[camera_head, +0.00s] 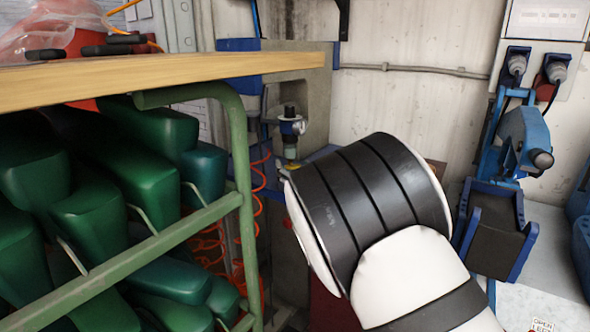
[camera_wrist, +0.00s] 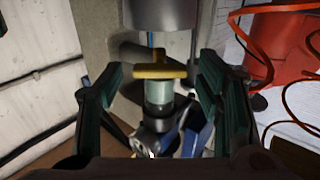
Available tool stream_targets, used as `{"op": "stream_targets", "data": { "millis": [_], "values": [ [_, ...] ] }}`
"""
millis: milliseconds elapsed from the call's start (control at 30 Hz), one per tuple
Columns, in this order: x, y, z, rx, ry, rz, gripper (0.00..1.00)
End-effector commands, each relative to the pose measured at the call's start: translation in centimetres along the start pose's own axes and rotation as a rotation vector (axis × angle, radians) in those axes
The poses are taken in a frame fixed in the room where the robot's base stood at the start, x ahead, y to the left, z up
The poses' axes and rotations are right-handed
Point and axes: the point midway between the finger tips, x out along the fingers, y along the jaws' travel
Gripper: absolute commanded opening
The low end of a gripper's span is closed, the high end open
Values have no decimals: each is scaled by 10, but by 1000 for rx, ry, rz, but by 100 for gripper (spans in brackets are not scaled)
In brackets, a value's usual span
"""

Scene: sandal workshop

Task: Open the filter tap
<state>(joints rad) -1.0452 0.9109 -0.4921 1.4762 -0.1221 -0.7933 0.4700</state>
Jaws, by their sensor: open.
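In the wrist view a filter with a clear greenish bowl (camera_wrist: 158,94) stands between my fingers. A yellow crossbar (camera_wrist: 160,72) lies across one end of the bowl; I cannot tell for sure whether this is the tap. My gripper (camera_wrist: 158,66) is open, with one dark finger on each side of the filter. Gaps show between the fingers and the bowl, and nothing is held. In the head view a small filter unit (camera_head: 291,126) with a dark knob is mounted by the grey post; my arm hides my gripper there.
A green rack (camera_head: 245,190) with a wooden top (camera_head: 170,78) and green shoe lasts (camera_head: 90,215) stands at left. Orange coiled hoses (camera_head: 262,180) hang beside it. A blue machine (camera_head: 520,140) stands at right. In the wrist view a grey cylinder (camera_wrist: 160,14) is just beyond the filter.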

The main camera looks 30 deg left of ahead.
Motion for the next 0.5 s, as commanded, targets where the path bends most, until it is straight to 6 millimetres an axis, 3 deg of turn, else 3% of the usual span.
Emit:
{"op": "stream_targets", "data": {
  "millis": [233, 433, 500],
  "values": [
    [0, 0, 0, 0, 0, 0, 60],
    [0, 0, 0, 0, 0, 0, 15],
    [0, 0, 0, 0, 0, 0, 12]
  ]
}}
